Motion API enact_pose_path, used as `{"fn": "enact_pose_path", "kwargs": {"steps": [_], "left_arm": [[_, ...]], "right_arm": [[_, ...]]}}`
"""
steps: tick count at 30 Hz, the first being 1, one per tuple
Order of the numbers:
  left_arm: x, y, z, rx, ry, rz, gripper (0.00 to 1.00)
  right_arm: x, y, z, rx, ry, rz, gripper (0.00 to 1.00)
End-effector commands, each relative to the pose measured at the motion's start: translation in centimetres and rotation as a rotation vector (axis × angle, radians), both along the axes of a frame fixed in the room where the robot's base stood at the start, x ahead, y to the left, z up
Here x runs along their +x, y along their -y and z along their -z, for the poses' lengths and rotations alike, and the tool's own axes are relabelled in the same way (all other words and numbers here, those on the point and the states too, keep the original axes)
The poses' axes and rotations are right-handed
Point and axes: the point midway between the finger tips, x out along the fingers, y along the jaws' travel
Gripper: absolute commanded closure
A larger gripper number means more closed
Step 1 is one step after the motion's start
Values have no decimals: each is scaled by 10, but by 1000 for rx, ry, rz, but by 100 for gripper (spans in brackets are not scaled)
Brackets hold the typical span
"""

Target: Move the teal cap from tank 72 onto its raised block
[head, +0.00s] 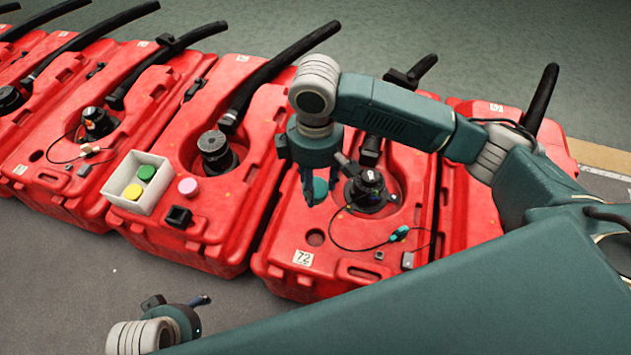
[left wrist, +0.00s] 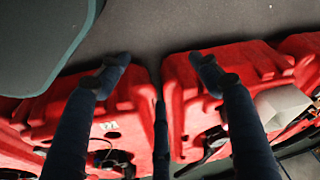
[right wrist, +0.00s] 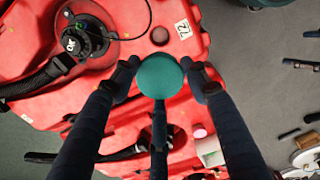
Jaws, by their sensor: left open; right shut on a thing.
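The teal cap (head: 320,190) is a round disc held between the fingers of my right gripper (head: 318,194), above tank 72 (head: 285,225). It also shows in the right wrist view (right wrist: 160,75), gripped at both sides and apart from the tank top. The tank's number plate (head: 303,258) reads 72. Its black fitting (head: 370,190) sits in the round recess, to the right of the cap. My left gripper (head: 180,304) is open and empty, low over the floor before the tanks.
On the tank to the left are a white tray (head: 113,183) with green and yellow caps, a pink cap (head: 188,187) and a black block (head: 178,216). A thin cable with a green connector (head: 400,234) loops across tank 72. Black hoses rise behind. The grey floor in front is clear.

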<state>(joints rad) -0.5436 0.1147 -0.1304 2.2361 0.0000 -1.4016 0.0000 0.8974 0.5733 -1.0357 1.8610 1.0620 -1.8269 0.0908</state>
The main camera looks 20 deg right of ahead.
Motion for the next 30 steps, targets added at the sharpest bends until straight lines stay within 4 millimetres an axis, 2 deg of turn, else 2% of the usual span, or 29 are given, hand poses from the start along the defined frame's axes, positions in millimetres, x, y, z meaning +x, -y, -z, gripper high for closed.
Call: {"fn": "enact_pose_path", "kwargs": {"steps": [30], "left_arm": [[0,1,50,1,-27,4,36]], "right_arm": [[0,0,-12,0,0,0,73]]}}
